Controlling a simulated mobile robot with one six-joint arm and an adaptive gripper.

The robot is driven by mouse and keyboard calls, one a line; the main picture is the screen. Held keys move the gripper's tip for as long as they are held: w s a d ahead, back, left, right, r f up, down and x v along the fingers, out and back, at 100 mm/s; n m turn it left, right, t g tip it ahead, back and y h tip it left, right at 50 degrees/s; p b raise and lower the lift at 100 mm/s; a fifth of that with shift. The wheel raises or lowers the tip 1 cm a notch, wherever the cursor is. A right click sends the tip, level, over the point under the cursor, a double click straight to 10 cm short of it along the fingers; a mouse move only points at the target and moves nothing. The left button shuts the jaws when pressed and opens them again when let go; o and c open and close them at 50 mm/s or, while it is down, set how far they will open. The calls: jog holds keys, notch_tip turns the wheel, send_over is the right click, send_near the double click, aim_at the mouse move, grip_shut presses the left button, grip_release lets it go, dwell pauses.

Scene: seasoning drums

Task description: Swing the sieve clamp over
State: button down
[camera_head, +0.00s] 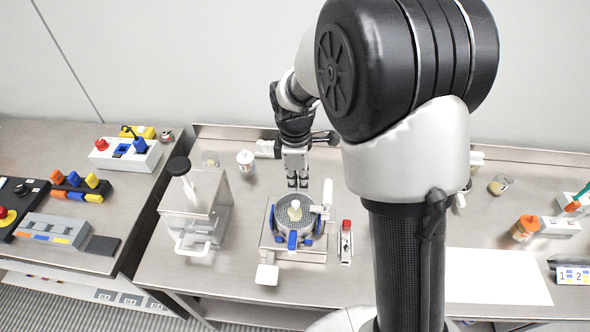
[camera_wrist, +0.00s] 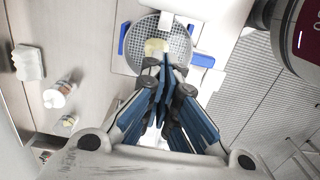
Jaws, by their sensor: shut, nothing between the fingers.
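The round grey mesh sieve (camera_head: 288,207) sits in a metal stand on the bench, with a pale yellowish knob at its middle. Blue clamp parts (camera_head: 292,240) stand around its rim, and a white upright handle (camera_head: 327,193) is at its right side. In the wrist view the sieve (camera_wrist: 178,38) is at the top, with blue parts (camera_wrist: 123,38) at its edges. My gripper (camera_head: 297,185) points down just behind the sieve, shut and empty. Its fingers (camera_wrist: 165,68) overlap the sieve's near edge in the wrist view; I cannot tell whether they touch it.
A white-capped jar (camera_head: 245,160) stands behind. A white sheet (camera_head: 497,277) lies on the right bench. The bench front is mostly clear.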

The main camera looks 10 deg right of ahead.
jog(key=d, duration=0.1)
jog(key=s+d, duration=0.1)
jog(key=d, duration=0.1)
jog(key=shift+f, duration=0.15)
jog(key=shift+d, duration=0.2)
jog(key=shift+s+d+y+b, duration=0.1)
jog(key=shift+d+y+b, duration=0.25)
jog(key=shift+y, duration=0.15)
